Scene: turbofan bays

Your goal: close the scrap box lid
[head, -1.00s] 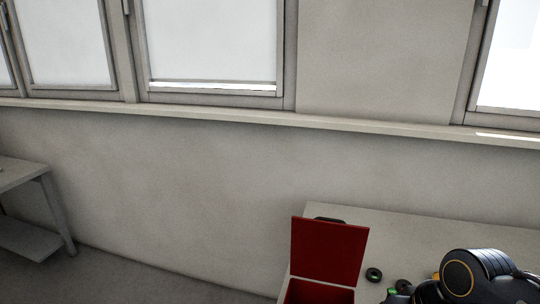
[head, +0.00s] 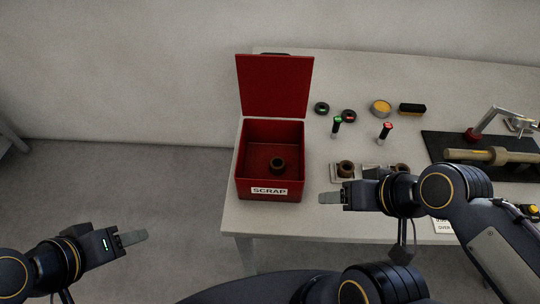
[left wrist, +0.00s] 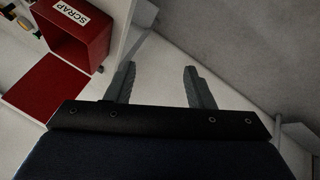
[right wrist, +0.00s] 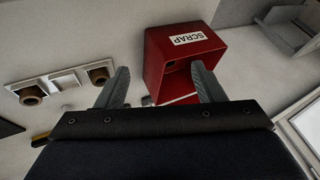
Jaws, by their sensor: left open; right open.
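The red scrap box (head: 270,190) stands at the left end of the table, with a SCRAP label on its front. Its lid (head: 274,86) stands open, raised upright at the back. My left gripper (head: 134,238) is open and empty, over the floor to the left of the table; the box and lid (left wrist: 47,87) show at the left of the left wrist view. My right gripper (head: 330,198) is open and empty, just right of the box front. The box also shows in the right wrist view (right wrist: 218,48), beyond the fingers.
A dark mat (head: 440,145) bears a shaft. Floor to the left is clear.

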